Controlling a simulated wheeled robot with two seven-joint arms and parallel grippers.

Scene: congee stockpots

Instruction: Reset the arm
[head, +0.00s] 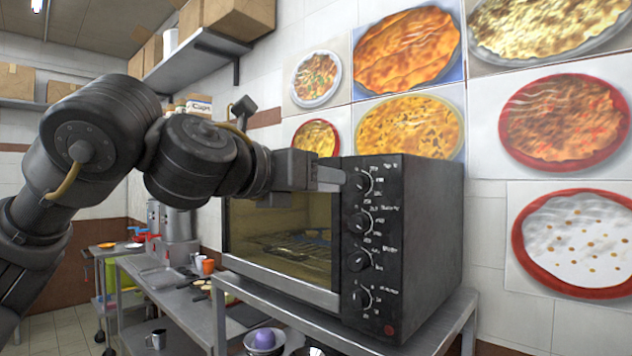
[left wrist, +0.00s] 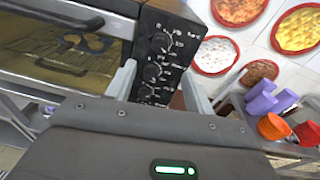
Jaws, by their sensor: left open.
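My left arm reaches in from the left in the head view. Its gripper (head: 330,178) is in front of the upper part of the black oven (head: 425,230), close to the top knob (head: 358,183). In the left wrist view the two fingers of the gripper (left wrist: 158,88) are apart with nothing between them. Behind them is the knob panel (left wrist: 165,45) of the oven. I cannot tell whether a finger touches a knob. The oven door window (head: 285,245) shows wire racks inside, and part of it is hidden by my arm. My right gripper is not in view.
The oven stands on a metal table (head: 385,330). Left of it is a counter (head: 175,295) with pots and cups. A shelf with boxes (head: 195,65) is above. Purple cups (left wrist: 262,98) and orange bowls (left wrist: 273,127) stand at the right in the left wrist view.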

